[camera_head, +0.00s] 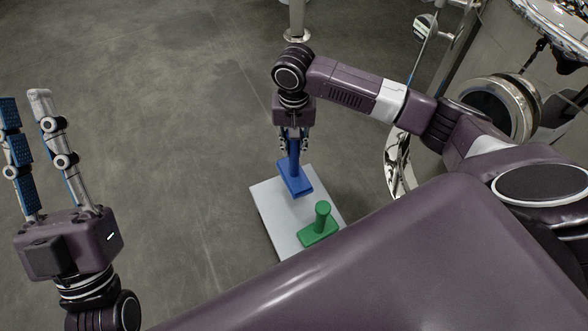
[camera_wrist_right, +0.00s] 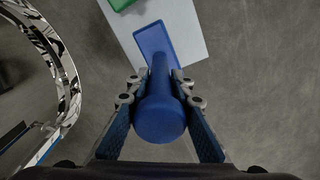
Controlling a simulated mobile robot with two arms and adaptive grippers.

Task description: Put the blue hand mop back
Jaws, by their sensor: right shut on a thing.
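The blue hand mop (camera_head: 294,181) has an upright handle and a flat rectangular base. My right gripper (camera_head: 293,143) points down and is shut on its handle; the handle's round top also shows between the fingers in the right wrist view (camera_wrist_right: 159,119). The mop's base is over the white board (camera_head: 266,213), at its far part; I cannot tell whether it touches the board. My left gripper (camera_head: 26,105) is at the far left of the head view, fingers up, open and empty.
A green hand mop (camera_head: 319,226) stands on the near part of the white board. Shiny metal tanks (camera_head: 490,80) stand to the right, with a curved metal part (camera_wrist_right: 62,70) near the right gripper. The grey floor (camera_head: 160,110) to the left is clear.

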